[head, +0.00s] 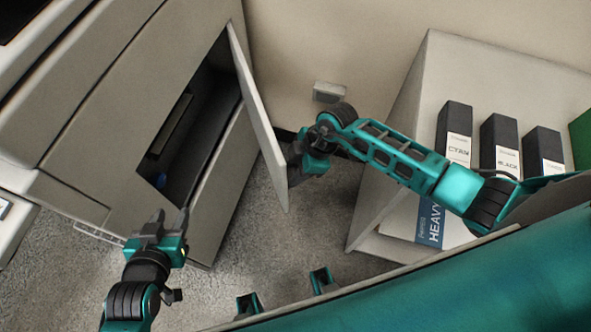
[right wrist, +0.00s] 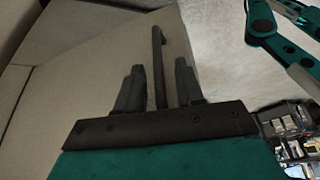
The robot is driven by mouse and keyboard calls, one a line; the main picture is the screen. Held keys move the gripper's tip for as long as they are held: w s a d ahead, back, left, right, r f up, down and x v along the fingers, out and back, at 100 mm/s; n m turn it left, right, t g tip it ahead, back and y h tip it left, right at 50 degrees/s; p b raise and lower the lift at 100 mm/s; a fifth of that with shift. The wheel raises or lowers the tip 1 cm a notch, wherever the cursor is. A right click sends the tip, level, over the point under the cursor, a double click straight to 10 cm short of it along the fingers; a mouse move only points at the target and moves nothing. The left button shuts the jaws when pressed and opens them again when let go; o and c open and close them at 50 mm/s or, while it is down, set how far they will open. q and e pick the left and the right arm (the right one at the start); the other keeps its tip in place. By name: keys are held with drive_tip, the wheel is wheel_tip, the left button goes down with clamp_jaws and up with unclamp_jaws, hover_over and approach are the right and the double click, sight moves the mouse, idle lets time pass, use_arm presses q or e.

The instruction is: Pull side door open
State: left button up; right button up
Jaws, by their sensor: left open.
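The side door (head: 258,120) of the large beige machine (head: 120,100) stands ajar in the head view. It is swung out from a dark opening (head: 195,130) in the machine's side. My right gripper (head: 298,156) is at the door's outer face, near its free edge; its fingertips are partly hidden there. In the right wrist view, its two fingers (right wrist: 158,88) are apart, with a dark bar-shaped handle (right wrist: 158,60) between them and gaps visible on both sides. My left gripper (head: 171,218) is open and empty, in front of the machine's lower side below the opening.
A white cabinet or table (head: 460,75) at the right carries several black toner boxes (head: 455,130) and a green box (head: 582,138). A package marked HEAVY (head: 432,222) is at its front. Grey carpet (head: 250,240) lies clear between it and the machine. A wall outlet (head: 328,91) is behind.

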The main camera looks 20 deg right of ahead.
drive_tip(key=shift+a+f, duration=0.15)
drive_tip(key=shift+f, duration=0.25)
clamp_jaws()
idle(0.4)
